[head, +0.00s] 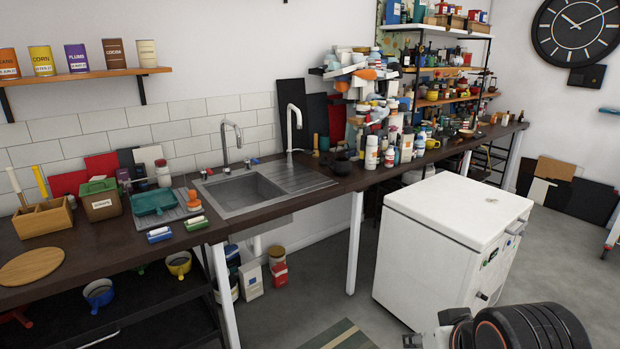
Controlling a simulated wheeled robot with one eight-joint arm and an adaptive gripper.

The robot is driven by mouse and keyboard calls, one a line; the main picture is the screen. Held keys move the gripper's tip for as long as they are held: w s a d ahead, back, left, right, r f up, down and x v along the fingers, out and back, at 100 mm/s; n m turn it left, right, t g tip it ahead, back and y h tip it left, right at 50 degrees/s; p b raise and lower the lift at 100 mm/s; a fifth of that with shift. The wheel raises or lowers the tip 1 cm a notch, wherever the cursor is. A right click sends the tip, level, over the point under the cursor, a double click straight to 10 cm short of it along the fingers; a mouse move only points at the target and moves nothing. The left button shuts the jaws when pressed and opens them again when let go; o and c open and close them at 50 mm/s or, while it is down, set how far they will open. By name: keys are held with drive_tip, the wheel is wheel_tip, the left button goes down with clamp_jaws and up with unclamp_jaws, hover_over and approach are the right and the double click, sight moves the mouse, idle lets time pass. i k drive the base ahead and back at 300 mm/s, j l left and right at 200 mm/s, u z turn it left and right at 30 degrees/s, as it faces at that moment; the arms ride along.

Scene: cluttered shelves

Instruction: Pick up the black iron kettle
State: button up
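A small dark rounded vessel (343,166) stands on the dark countertop to the right of the sink, in front of the wall. It looks like the black iron kettle, but it is too small to make out a spout or handle clearly. White bottles and jars crowd close on its right. My arm shows at the bottom right corner, in front of the white chest freezer and far from the vessel. My gripper cannot be made out in this view.
The white chest freezer (455,215) stands in front of the counter's right part. The sink (240,192) is left of the vessel. Cluttered shelves (440,70) rise behind the bottles. Grey floor is clear between the counter and freezer.

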sight(340, 165)
drive_tip(key=i+z, duration=0.1)
drive_tip(key=i, duration=0.45)
drive_tip(key=i+j+z, duration=0.1)
drive_tip(key=i, duration=0.5)
drive_tip(key=i+j, duration=0.15)
drive_tip(key=i, duration=0.4)
drive_tip(key=i+j+z, duration=0.15)
drive_tip(key=i, duration=0.45)
